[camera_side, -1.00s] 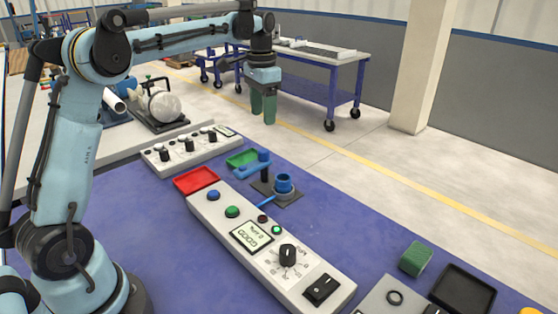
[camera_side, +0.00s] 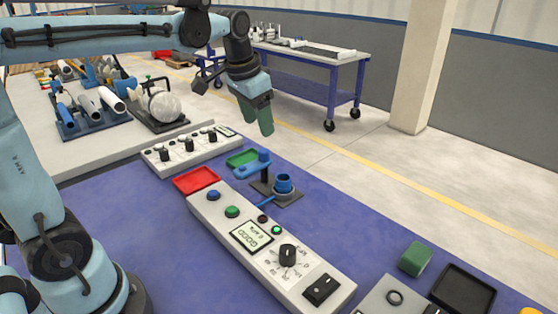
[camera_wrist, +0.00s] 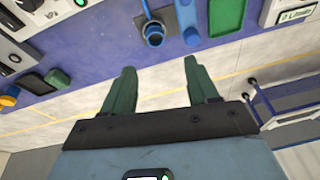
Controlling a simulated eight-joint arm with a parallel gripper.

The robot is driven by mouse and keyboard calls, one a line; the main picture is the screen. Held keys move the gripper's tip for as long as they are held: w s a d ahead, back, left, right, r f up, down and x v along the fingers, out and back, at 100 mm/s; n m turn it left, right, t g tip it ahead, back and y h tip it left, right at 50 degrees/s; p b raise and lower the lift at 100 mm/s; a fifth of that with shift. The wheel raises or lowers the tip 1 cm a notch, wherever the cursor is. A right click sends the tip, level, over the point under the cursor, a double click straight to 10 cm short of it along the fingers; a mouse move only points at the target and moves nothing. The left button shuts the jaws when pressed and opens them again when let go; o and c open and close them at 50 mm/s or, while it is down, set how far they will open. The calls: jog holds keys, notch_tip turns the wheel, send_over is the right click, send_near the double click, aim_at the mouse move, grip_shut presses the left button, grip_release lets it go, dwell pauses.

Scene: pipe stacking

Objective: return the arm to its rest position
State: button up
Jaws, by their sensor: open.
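My gripper (camera_side: 258,115) has green fingers and hangs in the air behind the blue table, tilted slightly, with nothing in it. In the wrist view my gripper (camera_wrist: 160,78) shows its two fingers apart, with pale floor between and beyond them. My arm reaches in from the left, its upper link nearly level across the top of the side view. The blue pipe fixture (camera_side: 283,184) stands on its dark base on the table, in front of and below the gripper. It also shows in the wrist view (camera_wrist: 154,35).
A long control panel (camera_side: 252,236) lies across the table, with a red tray (camera_side: 196,180) and a green tray (camera_side: 242,158) near it. A second panel (camera_side: 190,147) and a pipe rack (camera_side: 92,118) are at left. A cart (camera_side: 315,80) stands behind.

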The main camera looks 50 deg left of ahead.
jog(key=s+d+f+n+t, duration=0.1)
jog(key=s+d+f+t, duration=0.3)
jog(key=s, duration=0.7)
notch_tip(320, 180, down, 3)
jog(key=shift+d+f, duration=0.15)
jog(key=shift+d, duration=0.8)
